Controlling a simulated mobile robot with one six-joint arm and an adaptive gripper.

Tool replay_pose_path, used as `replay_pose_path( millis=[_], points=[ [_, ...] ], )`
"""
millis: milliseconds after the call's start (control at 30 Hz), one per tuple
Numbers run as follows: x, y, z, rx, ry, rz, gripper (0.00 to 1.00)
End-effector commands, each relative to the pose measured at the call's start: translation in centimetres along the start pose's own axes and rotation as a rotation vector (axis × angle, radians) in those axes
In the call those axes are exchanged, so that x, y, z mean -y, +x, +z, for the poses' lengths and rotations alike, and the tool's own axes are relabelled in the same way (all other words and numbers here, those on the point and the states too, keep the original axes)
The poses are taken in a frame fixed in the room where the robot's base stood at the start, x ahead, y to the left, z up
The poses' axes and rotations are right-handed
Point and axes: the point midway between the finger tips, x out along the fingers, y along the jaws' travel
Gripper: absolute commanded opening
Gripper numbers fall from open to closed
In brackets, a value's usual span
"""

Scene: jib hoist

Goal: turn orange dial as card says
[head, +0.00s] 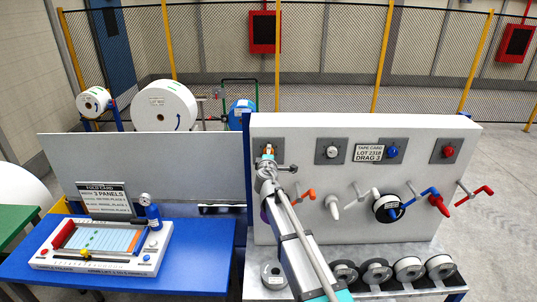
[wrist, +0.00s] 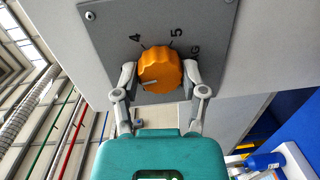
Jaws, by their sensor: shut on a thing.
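The orange dial (wrist: 160,68) sits on a grey plate (wrist: 105,22) in the wrist view. My gripper (wrist: 160,75) is shut on it, one finger at each side. A pale mark on the dial points down and left. The printed 4 and 5 show above it; other numbers are hidden. In the head view my gripper (head: 268,160) is at the panel's upper left and mostly covers the dial. The tape card (head: 369,153) on the panel reads "LOT 2318 DRAG 3".
On the white panel (head: 300,215) are a white dial (head: 332,152), a blue dial (head: 392,152) and a red dial (head: 448,151), with cranks below. Tape rolls (head: 408,268) lie on the front shelf. A blue table (head: 200,260) with a fold device stands left.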

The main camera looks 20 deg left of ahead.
Motion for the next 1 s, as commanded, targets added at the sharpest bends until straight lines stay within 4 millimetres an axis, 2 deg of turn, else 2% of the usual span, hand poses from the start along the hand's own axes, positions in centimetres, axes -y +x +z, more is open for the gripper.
replay_pose_path(
  millis=[300, 767, 800, 967, 1000],
  points=[
    [-0.05, 0.1, -0.02, -0.008, 0.126, -0.006, 0.07],
    [-0.05, 0.11, -0.01, -0.009, 0.14, -0.007, 0.07],
    [-0.05, 0.11, -0.02, -0.009, 0.14, -0.007, 0.61],
    [-0.04, 0.08, 0.0, -0.009, 0.14, -0.007, 0.9],
    [-0.03, 0.07, 0.0, -0.009, 0.14, -0.007, 0.9]
  ],
)
